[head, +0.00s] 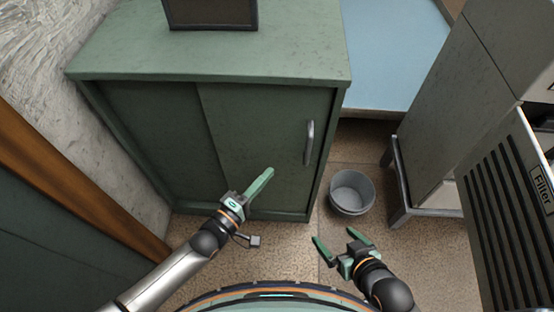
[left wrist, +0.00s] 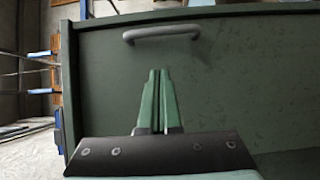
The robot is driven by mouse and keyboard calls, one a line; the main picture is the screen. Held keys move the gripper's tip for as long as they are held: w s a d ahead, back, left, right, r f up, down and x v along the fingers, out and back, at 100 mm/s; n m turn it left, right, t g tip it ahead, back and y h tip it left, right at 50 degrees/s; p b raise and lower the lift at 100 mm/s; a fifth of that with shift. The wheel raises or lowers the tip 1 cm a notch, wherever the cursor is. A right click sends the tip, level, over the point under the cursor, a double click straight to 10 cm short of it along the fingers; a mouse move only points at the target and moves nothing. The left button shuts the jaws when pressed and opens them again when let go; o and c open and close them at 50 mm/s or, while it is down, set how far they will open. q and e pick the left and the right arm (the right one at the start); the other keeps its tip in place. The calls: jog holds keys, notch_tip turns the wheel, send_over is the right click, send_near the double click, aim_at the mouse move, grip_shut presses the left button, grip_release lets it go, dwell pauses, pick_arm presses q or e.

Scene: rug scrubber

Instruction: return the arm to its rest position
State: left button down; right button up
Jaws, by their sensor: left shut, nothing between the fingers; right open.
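My left gripper (head: 262,182) is shut and empty, in front of the green cabinet (head: 215,52). In the left wrist view, its two green fingers (left wrist: 158,90) are pressed together and point toward the cabinet door (left wrist: 250,80). The grey door handle (head: 309,143) is up and to the right of the left gripper in the head view, apart from it. The handle also shows in the left wrist view (left wrist: 161,33), beyond the fingertips. My right gripper (head: 338,240) is open and empty, low over the floor to the right.
A grey bucket (head: 351,191) stands on the floor between the cabinet and a metal stand (head: 398,190). A grey slatted unit marked Filter (head: 505,200) is at the right. A brown door frame (head: 70,175) and rough wall (head: 40,50) are at the left. Speckled floor (head: 290,262) is clear between my arms.

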pick_arm(q)
jog(key=shift+v, duration=1.5)
pick_arm(e)
jog(key=shift+w+r, duration=0.15)
jog(key=shift+r, duration=0.15)
pick_arm(q)
jog(key=s+a+f+m+g+y, duration=0.45)
jog(key=s+a+m+y, duration=0.45)
jog(key=s+m, duration=0.35)
jog(key=a+r+p, duration=0.3)
jog(key=r+p, duration=1.1)
jog(key=p, duration=0.4)
pick_arm(e)
notch_tip(320, 180, up, 14)
jog(key=s+d+h, duration=0.1)
jog(key=d, duration=0.1)
jog(key=shift+s+d+f+m, duration=0.25)
jog(key=shift+d+m, duration=0.05)
pick_arm(q)
jog(key=shift+a, duration=0.15)
pick_arm(e)
jog(key=shift+f, duration=0.1)
